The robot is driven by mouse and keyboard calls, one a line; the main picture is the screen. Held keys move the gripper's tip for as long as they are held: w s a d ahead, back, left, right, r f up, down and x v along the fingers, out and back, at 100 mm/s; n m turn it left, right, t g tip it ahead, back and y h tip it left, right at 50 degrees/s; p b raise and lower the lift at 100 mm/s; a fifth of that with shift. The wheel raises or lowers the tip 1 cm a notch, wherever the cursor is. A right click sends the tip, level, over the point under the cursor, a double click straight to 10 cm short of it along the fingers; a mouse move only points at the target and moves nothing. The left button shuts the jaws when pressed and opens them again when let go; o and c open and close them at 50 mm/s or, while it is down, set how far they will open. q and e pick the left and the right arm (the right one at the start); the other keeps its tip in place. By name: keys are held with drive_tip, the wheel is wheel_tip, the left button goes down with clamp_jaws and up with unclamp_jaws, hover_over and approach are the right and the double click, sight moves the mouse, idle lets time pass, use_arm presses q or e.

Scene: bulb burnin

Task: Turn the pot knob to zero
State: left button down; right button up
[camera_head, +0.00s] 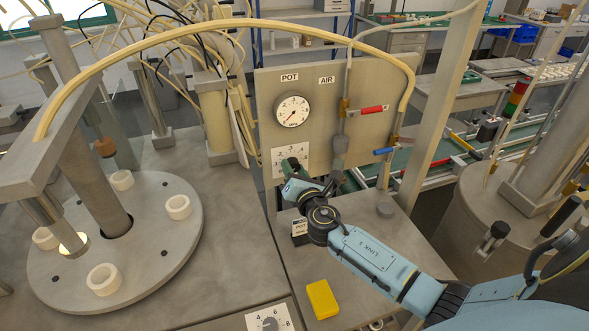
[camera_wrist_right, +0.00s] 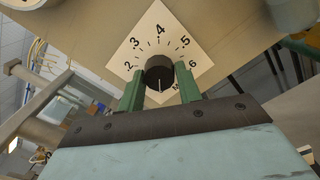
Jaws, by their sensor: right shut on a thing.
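The pot knob (camera_wrist_right: 160,68) is a round black knob on a white dial plate with numbers. A pale mark on the knob points toward the bottom of the right wrist view, away from the 4. The dial plate also shows in the head view (camera_head: 281,157), on the upright panel under the POT gauge (camera_head: 292,111). My right gripper (camera_wrist_right: 160,78) has its green fingers on either side of the knob and is shut on it. In the head view the right gripper (camera_head: 291,167) hides most of the knob. My left gripper is out of view.
A red-handled valve (camera_head: 371,109) and a blue-handled valve (camera_head: 384,151) sit right of the dial. A yellow block (camera_head: 322,299) and a small POT-labelled block (camera_head: 299,228) are on the bench. A round turntable (camera_head: 75,275) with white rings stands left. Another dial knob (camera_head: 270,323) is at the front.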

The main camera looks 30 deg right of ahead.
idle(0.3)
drive_tip(key=o, duration=1)
drive_tip(key=b+v, duration=0.1)
drive_tip(key=v, duration=1.2)
drive_tip(key=shift+s, duration=0.25)
drive_tip(key=shift+f, duration=0.15)
